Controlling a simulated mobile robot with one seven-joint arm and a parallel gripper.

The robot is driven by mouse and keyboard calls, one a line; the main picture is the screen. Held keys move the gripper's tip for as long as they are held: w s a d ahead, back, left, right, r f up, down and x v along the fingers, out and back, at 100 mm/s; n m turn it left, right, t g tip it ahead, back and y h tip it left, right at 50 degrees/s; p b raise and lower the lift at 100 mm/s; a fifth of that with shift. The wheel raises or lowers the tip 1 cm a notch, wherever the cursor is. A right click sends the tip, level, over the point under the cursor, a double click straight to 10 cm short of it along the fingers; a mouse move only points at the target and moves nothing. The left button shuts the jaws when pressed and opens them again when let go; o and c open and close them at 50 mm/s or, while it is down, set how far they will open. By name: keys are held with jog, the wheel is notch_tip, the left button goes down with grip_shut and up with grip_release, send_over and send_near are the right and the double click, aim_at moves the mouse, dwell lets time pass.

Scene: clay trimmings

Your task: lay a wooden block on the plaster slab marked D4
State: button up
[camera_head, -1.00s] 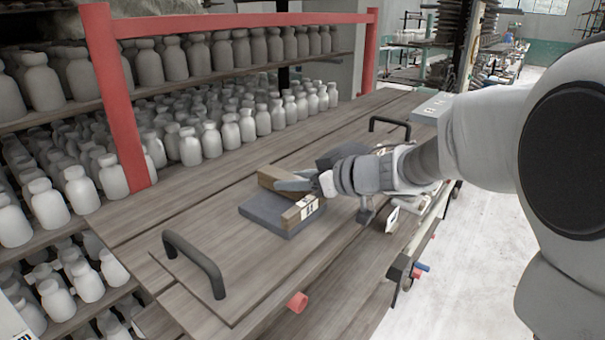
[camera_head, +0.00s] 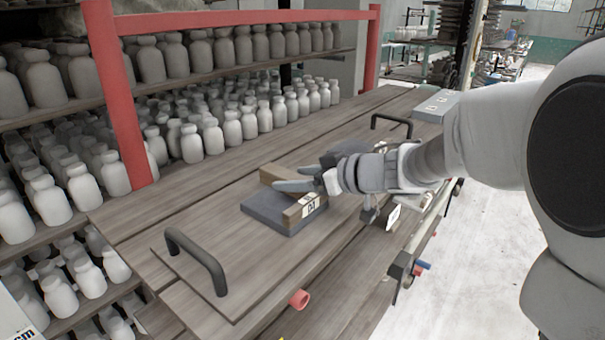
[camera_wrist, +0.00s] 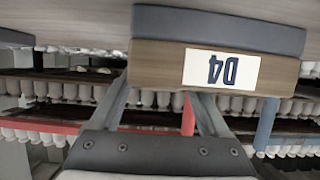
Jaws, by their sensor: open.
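A grey slab (camera_head: 270,213) lies flat on the wooden board. A brown wooden block (camera_head: 267,173) rests on top of it. A white label reading D4 is on the brown face in the wrist view, where the block (camera_wrist: 155,66) and the grey slab (camera_wrist: 220,28) appear upside down. My gripper (camera_head: 290,178) is open. Its two grey fingers reach over the block from the right and hide its middle in the head view. In the wrist view the fingers end at the block's edge; I cannot tell whether they touch it.
A black handle (camera_head: 200,262) stands on the board in front, and another (camera_head: 391,125) behind. A red post (camera_head: 118,95) and shelves of pale bottles (camera_head: 190,145) line the left. A grey box (camera_head: 437,106) sits at the far right.

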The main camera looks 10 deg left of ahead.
jog(key=p+v, duration=0.1)
jog(key=v, duration=1.6)
jog(key=w+d+r+m+t+h, duration=0.4)
jog(key=d+r+m+t+h, duration=0.35)
jog(key=d+t, duration=0.2)
jog(key=s+d+f+m+g+h, duration=0.55)
jog(key=s+f+h, duration=0.2)
jog(key=s, duration=0.35)
jog(key=s+a+f+g+y, duration=0.1)
jog(key=s+a+f+g, duration=0.1)
jog(key=s+f, duration=0.2)
jog(key=s+a+f+n+g+y, duration=0.1)
jog(key=s+a+f+g+y, duration=0.1)
jog(key=s, duration=0.5)
notch_tip(320, 180, down, 2)
jog(key=shift+s+a+f+g, duration=0.1)
jog(key=shift+s+a+g, duration=0.2)
jog(key=shift+a+g, duration=0.4)
jog(key=c, duration=0.5)
jog(key=shift+o, duration=0.2)
